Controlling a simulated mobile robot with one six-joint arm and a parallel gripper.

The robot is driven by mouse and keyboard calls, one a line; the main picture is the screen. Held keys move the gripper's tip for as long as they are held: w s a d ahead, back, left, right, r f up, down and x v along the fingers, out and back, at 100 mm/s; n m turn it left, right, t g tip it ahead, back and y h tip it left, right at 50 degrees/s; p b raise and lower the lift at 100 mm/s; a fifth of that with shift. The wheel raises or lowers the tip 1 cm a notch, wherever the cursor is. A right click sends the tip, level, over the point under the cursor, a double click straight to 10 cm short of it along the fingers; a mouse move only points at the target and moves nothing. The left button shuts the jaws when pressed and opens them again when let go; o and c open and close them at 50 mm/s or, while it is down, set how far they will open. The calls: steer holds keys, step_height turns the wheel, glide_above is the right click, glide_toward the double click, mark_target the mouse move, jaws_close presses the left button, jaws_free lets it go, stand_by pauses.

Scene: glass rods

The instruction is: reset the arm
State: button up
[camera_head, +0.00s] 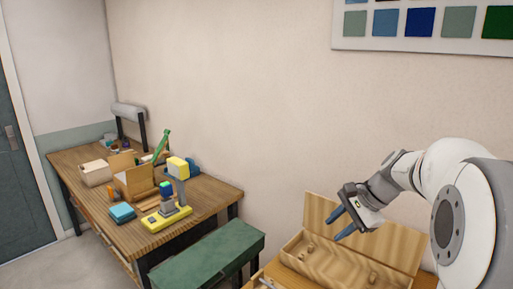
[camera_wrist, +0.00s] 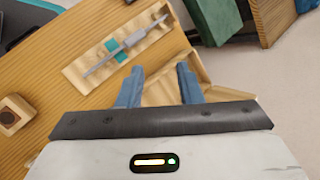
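My gripper (camera_head: 339,226) is at the right in the head view, above an open wooden box with a raised lid (camera_head: 350,228). Its two blue fingers are apart with nothing between them. In the wrist view my gripper (camera_wrist: 158,82) also shows open and empty. Beyond the fingertips lies a shallow wooden tray (camera_wrist: 78,74) on a wooden tabletop. A thin grey tool (camera_wrist: 135,40) lies across it, with a teal piece (camera_wrist: 118,50) beside it. I cannot tell whether the fingertips are close to the tray.
A wooden workbench (camera_head: 85,160) stands at the left, with a yellow-based device (camera_head: 167,216), a blue block (camera_head: 122,212) and a cardboard box (camera_head: 135,182). A green bench (camera_head: 208,258) stands between it and my arm. In the wrist view a wooden block with a dark hole (camera_wrist: 14,116) sits at the left.

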steer(key=s+a+f+n+h, duration=0.2)
steer(key=s+n, duration=0.4)
steer(key=s, duration=0.5)
steer(key=s+a+f+n+h, duration=0.2)
steer(key=s+n, duration=0.5)
steer(key=s, duration=0.4)
steer(key=shift+s+a+f+h, duration=0.15)
steer(key=shift+s+a+h, duration=0.05)
steer(key=shift+a+h, duration=0.55)
